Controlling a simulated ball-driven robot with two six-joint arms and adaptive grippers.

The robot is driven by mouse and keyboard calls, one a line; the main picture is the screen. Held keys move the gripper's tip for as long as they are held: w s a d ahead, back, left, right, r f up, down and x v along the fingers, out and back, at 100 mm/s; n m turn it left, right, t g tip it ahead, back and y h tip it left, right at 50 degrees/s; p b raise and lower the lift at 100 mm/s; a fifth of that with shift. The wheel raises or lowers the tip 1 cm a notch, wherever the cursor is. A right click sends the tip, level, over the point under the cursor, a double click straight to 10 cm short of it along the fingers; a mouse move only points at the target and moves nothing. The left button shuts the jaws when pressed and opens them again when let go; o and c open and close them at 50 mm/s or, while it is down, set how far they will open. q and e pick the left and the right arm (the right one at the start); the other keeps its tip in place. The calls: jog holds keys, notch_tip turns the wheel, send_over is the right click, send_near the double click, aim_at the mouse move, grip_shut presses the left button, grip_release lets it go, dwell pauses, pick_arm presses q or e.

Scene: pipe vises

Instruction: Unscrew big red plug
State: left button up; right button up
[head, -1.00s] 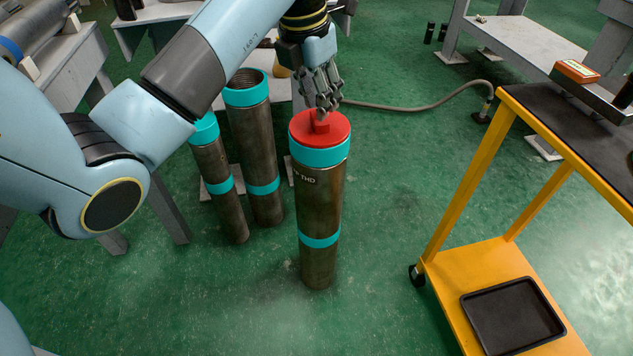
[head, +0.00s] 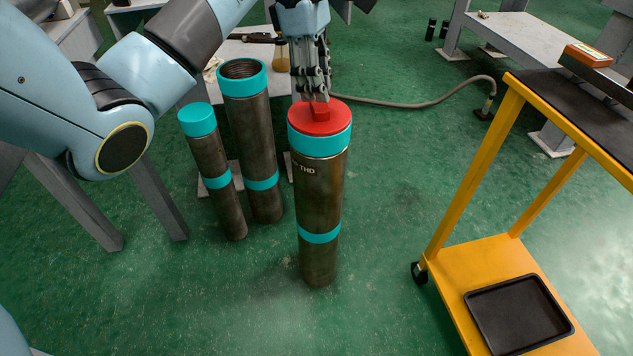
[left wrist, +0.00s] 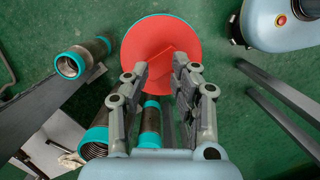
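The big red plug (head: 338,121) is a red disc with a small raised block on top. It sits in the teal-collared top of an upright dark pipe (head: 321,195). My left gripper (head: 317,98) points down at the plug from above, its tips close to the raised block. In the left wrist view the plug (left wrist: 160,28) lies below my left gripper (left wrist: 160,62). Its fingers stand apart on either side of the block, and I see no clear contact. The fingers partly hide the block in both views. My right gripper is not in view.
A taller open pipe (head: 253,145) and a thinner teal-capped pipe (head: 212,165) stand to the left. A yellow cart (head: 470,190) with a black tray (head: 520,315) is at the right. A hose (head: 420,104) runs behind. The floor in front is clear.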

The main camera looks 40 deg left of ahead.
pick_arm(q)
jog(key=m+p, duration=0.1)
jog(key=m, duration=0.1)
jog(key=m+p, duration=0.1)
jog(key=m, duration=0.1)
jog(key=shift+w+r+g, duration=0.1)
jog(key=shift+r+g, duration=0.3)
jog(key=shift+f+m+p, duration=0.25)
jog(key=shift+m+p, duration=0.2)
jog(key=shift+m, duration=0.25)
jog(key=m+g+p, duration=0.1)
jog(key=m+p, duration=0.1)
jog(key=m, duration=0.1)
jog(key=shift+d+r, duration=0.15)
jog(key=shift+m+y, duration=0.3)
jog(key=shift+m, duration=0.5)
jog(key=m+p, duration=0.1)
jog(key=m, duration=0.2)
jog(key=shift+w+g+p, duration=0.1)
jog(key=shift+g+p, duration=0.25)
jog(key=shift+g, duration=0.05)
jog(key=shift+f+m+y, duration=0.25)
jog(key=shift+m+y, duration=0.15)
jog(key=shift+m, duration=0.6)
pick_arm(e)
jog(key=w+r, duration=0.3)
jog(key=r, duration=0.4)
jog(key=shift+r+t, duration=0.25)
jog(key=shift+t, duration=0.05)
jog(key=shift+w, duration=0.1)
